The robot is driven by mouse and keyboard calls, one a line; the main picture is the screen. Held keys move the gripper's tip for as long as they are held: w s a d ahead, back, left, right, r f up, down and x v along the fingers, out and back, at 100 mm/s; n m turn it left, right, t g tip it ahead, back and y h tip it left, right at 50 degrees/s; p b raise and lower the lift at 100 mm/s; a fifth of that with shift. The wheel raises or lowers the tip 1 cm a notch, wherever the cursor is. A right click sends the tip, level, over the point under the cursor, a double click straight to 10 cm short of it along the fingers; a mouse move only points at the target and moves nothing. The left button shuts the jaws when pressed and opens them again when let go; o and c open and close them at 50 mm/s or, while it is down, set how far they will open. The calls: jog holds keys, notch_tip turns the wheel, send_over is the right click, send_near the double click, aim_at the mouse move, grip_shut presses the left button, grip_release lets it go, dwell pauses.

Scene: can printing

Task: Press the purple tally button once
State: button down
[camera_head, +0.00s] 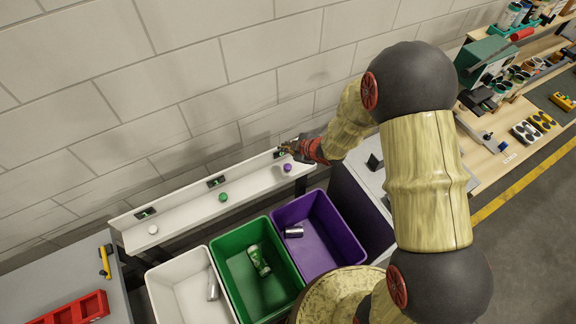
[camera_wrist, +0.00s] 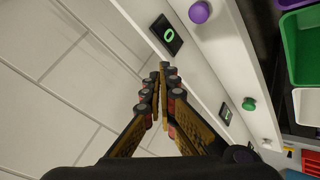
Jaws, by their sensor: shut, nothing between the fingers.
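The purple tally button (camera_head: 287,168) is a small round knob on the white shelf above the purple bin. It also shows in the wrist view (camera_wrist: 199,12) near the top, beside a black counter display (camera_wrist: 167,35) that reads 0. My gripper (camera_head: 288,149) is shut and empty, just behind the button near the wall-side panel. In the wrist view my gripper (camera_wrist: 162,70) points toward the display, with its fingertips apart from the button. The head view cannot show the exact gap between the fingers and the button.
On the same shelf are a green button (camera_head: 223,197) and a white button (camera_head: 153,230), each with a display. Below stand a white bin (camera_head: 156,286), a green bin (camera_head: 222,262) and a purple bin (camera_head: 330,232), each holding a can. The wall (camera_head: 180,80) is close behind.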

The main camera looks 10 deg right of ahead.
aim_at(286, 168)
jog(key=shift+f, duration=0.1)
notch_tip(286, 168, down, 9)
jog(key=b, duration=0.7)
dwell(1.2)
jog(key=shift+f+b, duration=0.25)
jog(key=shift+b, duration=0.15)
jog(key=shift+f+b, duration=0.75)
jog(key=shift+f, duration=0.15)
dwell(1.0)
jog(key=shift+r, duration=0.1)
jog(key=shift+r+p, duration=1)
jog(key=shift+r, duration=0.25)
jog(key=shift+r+p, duration=1.95)
jog(key=shift+r, duration=0.55)
